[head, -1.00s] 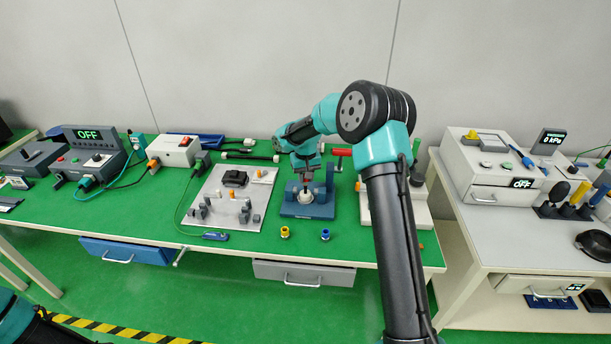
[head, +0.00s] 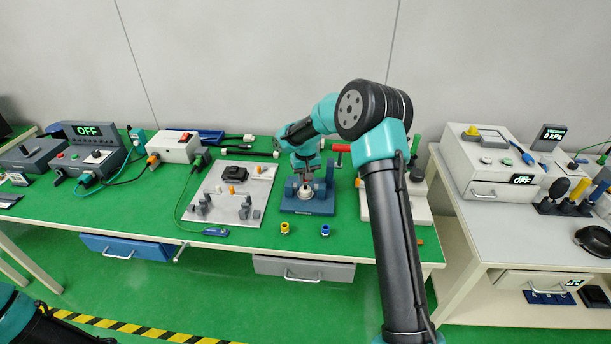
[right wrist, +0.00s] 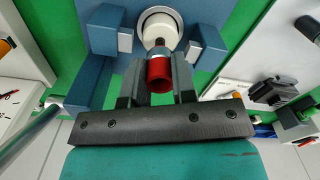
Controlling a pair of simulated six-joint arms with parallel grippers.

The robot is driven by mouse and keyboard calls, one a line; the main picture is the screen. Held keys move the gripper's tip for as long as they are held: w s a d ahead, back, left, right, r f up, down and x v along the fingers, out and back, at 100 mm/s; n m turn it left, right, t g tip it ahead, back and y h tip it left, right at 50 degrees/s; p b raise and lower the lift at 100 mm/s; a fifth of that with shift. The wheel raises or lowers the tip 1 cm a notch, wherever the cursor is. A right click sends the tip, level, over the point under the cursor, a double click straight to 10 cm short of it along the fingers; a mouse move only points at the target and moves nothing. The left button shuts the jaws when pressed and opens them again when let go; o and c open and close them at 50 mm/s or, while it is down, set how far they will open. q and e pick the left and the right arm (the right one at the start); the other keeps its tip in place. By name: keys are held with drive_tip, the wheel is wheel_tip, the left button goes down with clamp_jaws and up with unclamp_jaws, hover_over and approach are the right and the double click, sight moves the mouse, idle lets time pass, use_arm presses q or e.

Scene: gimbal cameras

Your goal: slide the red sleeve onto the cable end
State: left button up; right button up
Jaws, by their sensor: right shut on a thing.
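The red sleeve (right wrist: 159,74) is between the two grey fingers of my right gripper (right wrist: 158,82), which is shut on it. In the head view my right gripper (head: 305,177) points down over the blue fixture (head: 308,207) on the green bench. In the right wrist view a grey tip (right wrist: 159,50), apparently the cable end, stands out from a round white part (right wrist: 158,27) of the fixture. The sleeve lines up closely with this tip; I cannot tell whether it is around it or just short of it. My left gripper is out of view.
The blue fixture's upright (head: 330,174) stands close on the right of the gripper. A grey board (head: 235,205) with small posts lies to the left. Yellow (head: 285,228) and blue (head: 325,230) fittings lie in front. A red-handled device (head: 341,148) is behind.

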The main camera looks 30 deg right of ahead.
drive_tip(key=shift+f, duration=1.25)
drive_tip(key=o, duration=1)
drive_tip(key=shift+r, duration=0.15)
wheel_tip(320, 180, up, 17)
idle(0.7)
